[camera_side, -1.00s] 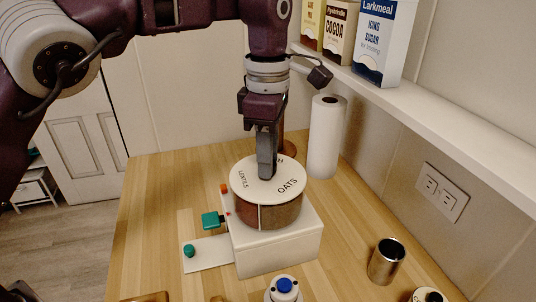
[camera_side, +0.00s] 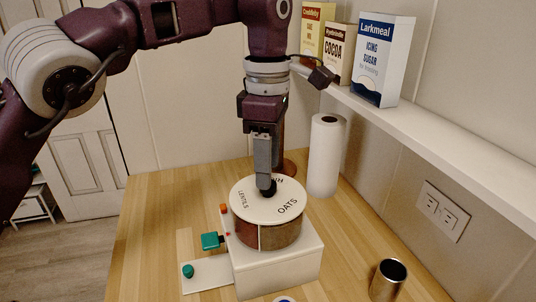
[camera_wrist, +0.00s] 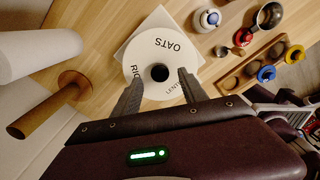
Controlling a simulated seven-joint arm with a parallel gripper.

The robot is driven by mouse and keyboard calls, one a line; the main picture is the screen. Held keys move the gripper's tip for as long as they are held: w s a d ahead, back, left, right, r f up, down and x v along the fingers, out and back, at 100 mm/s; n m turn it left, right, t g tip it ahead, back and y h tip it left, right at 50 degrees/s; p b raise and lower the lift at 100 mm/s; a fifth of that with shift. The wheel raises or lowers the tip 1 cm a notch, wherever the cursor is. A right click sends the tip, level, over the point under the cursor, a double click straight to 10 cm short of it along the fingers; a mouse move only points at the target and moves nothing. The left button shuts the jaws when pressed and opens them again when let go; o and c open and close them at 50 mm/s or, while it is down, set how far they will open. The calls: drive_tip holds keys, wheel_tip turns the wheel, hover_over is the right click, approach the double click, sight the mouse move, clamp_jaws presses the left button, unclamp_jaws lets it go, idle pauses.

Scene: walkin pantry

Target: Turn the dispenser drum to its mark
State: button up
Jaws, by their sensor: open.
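The dispenser drum (camera_side: 270,236) is a round container with brown and reddish contents under a white lid (camera_side: 288,190). It sits on a white box base (camera_side: 282,262). Lid labels read LENTILS and OATS; another is partly hidden behind my gripper. A dark round knob (camera_wrist: 159,73) stands at the lid's centre. My gripper (camera_wrist: 160,78) is open, pointing down over the lid, with one finger on each side of the knob in the wrist view. In the side view my gripper (camera_side: 265,188) overlaps the knob; contact cannot be told.
A paper towel roll (camera_side: 326,155) stands behind right, a metal cup (camera_side: 388,279) front right. A shelf with boxes (camera_side: 382,58) runs along the right wall.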

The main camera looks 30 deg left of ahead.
drive_tip(key=shift+r, duration=2.1)
drive_tip(key=s+a+r+m+t+h, duration=0.1)
drive_tip(key=s+a+r+m, duration=0.35)
drive_tip(key=a, duration=0.35)
drive_tip(key=s+a+r+m+t+h, duration=0.2)
drive_tip(key=s+a+r+m, duration=0.15)
drive_tip(key=s+a, duration=0.3)
drive_tip(key=s+a+f+m+t+y, duration=0.1)
drive_tip(key=s+a+f+m, duration=0.1)
drive_tip(key=s+f+m, duration=0.4)
drive_tip(key=s+a+f+m+t+y, duration=0.1)
drive_tip(key=s+a+f+m+y, duration=0.1)
drive_tip(key=s+f+m, duration=0.4)
drive_tip(key=s+m, duration=0.1)
drive_tip(key=s, duration=0.3)
drive_tip(key=shift+s+a+f+t, duration=0.15)
drive_tip(key=shift+s+a+t, duration=0.15)
drive_tip(key=shift+s, duration=0.05)
